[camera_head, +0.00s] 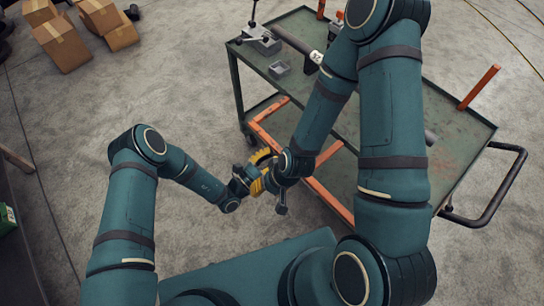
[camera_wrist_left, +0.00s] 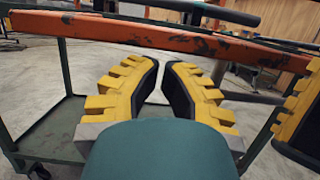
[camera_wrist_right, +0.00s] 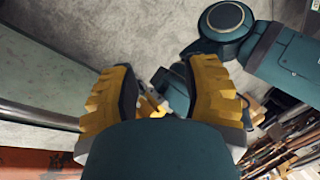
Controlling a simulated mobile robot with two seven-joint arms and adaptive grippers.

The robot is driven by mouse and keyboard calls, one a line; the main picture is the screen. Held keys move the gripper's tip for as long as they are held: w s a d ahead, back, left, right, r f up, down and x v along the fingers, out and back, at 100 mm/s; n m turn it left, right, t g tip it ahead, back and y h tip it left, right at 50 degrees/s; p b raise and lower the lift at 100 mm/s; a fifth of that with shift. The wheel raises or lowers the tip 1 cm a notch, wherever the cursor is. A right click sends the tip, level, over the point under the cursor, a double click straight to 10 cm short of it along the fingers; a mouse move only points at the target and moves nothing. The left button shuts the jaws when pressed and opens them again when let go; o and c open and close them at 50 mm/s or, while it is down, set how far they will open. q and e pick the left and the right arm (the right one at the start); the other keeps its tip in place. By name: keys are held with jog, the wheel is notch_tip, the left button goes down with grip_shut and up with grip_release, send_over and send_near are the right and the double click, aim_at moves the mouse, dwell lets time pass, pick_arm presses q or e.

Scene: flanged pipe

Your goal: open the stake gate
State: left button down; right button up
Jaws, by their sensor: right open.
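An orange barred frame on the near side of the green cart, which looks like the stake gate (camera_head: 330,202), runs along the cart's edge; my right arm hides part of it. In the left wrist view a scuffed orange bar (camera_wrist_left: 215,45) crosses just beyond my left fingertips. My left gripper (camera_wrist_left: 161,64) has its tips close together with a narrow gap and nothing visible between them. I cannot tell whether it touches the bar. My right gripper (camera_wrist_right: 160,75) is open and empty, close beside the left one. In the head view the two grippers crowd together.
A black push handle (camera_head: 500,190) sticks out at right. Cardboard boxes (camera_head: 62,45) stand far left.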

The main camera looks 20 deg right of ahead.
aim_at(272, 144)
pick_arm(q)
notch_tip(272, 144, up, 7)
jog(key=y+p, duration=0.2)
jog(key=p, duration=0.3)
jog(key=g+y+p, duration=0.1)
jog(key=y+p, duration=0.1)
jog(key=p, duration=0.4)
jog(key=shift+a+r, duration=0.15)
jog(key=shift+r+g+p, duration=0.2)
jog(key=shift+g+p, duration=0.15)
jog(key=shift+g, duration=0.05)
jog(key=shift+d+r+p, duration=0.25)
jog(key=shift+r+p, duration=0.45)
